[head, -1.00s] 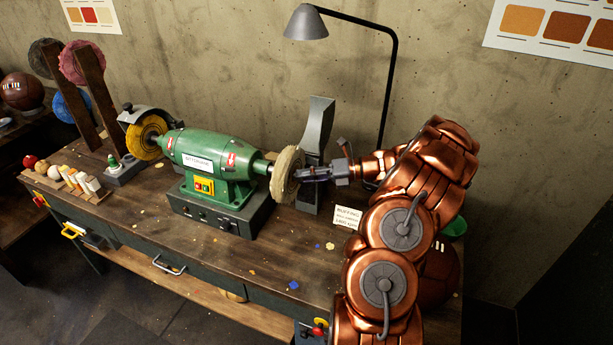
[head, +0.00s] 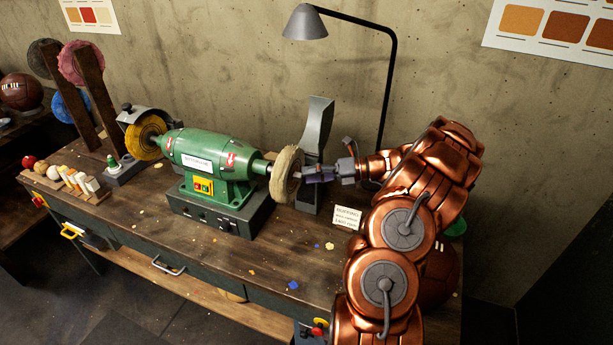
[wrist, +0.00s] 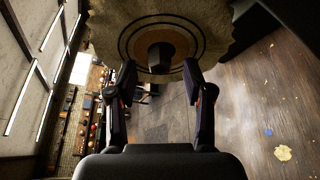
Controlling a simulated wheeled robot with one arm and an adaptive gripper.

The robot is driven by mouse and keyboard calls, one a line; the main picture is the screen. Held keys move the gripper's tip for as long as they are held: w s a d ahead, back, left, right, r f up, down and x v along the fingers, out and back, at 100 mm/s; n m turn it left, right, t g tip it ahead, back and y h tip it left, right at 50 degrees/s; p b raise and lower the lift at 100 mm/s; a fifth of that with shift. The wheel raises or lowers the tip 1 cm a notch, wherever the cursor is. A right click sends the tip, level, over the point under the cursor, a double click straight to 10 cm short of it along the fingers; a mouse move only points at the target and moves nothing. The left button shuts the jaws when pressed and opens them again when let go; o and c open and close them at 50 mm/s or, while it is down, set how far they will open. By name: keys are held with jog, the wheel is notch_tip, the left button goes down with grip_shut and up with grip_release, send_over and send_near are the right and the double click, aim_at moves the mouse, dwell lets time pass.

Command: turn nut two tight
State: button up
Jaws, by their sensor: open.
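The buffing wheel (head: 286,174) is a pale cloth disc on the right shaft of the green buffing machine (head: 208,160). In the wrist view the wheel (wrist: 112,38) faces me, with a round flange and a dark nut (wrist: 160,56) at its middle. My gripper (wrist: 158,74) is open, its two fingers on either side of the nut with gaps visible. In the head view my gripper (head: 305,174) points left at the wheel's right face, and the nut is hidden there. Whether the fingertips touch the nut cannot be told.
A grey upright guard (head: 318,125) stands behind the wheel. A black lamp (head: 388,90) rises behind my arm. A yellow wheel (head: 147,138) is on the machine's other end. A small sign (head: 347,217) stands at the right. The bench front (head: 255,270) is mostly clear.

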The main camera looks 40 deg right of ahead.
jog(key=v, duration=1)
jog(key=shift+d, duration=0.1)
